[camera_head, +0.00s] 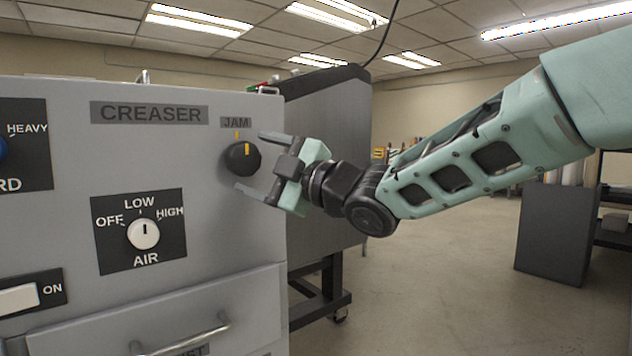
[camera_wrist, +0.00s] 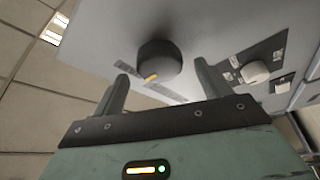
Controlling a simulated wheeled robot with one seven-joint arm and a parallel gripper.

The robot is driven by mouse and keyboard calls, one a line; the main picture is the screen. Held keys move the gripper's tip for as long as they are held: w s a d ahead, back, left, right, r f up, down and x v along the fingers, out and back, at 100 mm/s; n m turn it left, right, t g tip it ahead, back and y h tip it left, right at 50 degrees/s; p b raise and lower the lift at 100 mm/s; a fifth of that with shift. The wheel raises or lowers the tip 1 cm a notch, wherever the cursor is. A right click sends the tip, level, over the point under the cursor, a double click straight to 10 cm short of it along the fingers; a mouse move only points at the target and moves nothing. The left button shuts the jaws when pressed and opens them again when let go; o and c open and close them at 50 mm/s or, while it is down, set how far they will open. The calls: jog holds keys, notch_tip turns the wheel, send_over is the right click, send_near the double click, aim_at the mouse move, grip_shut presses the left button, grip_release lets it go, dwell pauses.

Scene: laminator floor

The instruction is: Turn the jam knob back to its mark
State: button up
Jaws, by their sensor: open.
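The jam knob (camera_head: 243,158) is a round black knob with a yellow pointer line, on the grey creaser panel under the JAM label (camera_head: 236,122). Its pointer is roughly upright. A short yellow mark (camera_head: 237,135) on the panel sits above it, slightly left of the pointer. My gripper (camera_head: 256,163) is open at the knob's right, one finger above knob height and one below. In the wrist view, the jam knob (camera_wrist: 158,56) appears ahead, between and beyond the spread fingertips of my gripper (camera_wrist: 161,72). Nothing is held, and I see no clear contact.
The AIR knob (camera_head: 143,233) is white, below left of the jam knob, pointing near LOW. A drawer handle (camera_head: 182,336) projects at the panel's bottom. A dark grey machine body (camera_head: 328,130) stands behind my gripper. Open floor (camera_head: 440,290) lies to the right.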

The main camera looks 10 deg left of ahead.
jog(key=v, duration=1.4)
jog(key=shift+d, duration=0.35)
jog(key=shift+f, duration=0.15)
jog(key=s+d+f+m+t+h, duration=0.1)
jog(key=s+d+f+m+h, duration=0.1)
jog(key=d+f+m+h, duration=0.35)
jog(key=s+d+f+m+h, duration=0.2)
jog(key=f+m+h, duration=0.4)
jog(key=f, duration=0.4)
jog(key=s+d+f+m+g+h, duration=0.35)
jog(key=s+d+f, duration=0.2)
jog(key=s, duration=0.45)
jog(key=s+d+f+m+g+h, duration=0.35)
jog(key=s+d+f, duration=0.2)
jog(key=s, duration=0.45)
notch_tip(320, 180, up, 28)
jog(key=d+g+p, duration=0.1)
jog(key=p, duration=2.7)
jog(key=shift+s+p, duration=0.3)
jog(key=shift+d+r, duration=0.1)
jog(key=shift+d, duration=0.05)
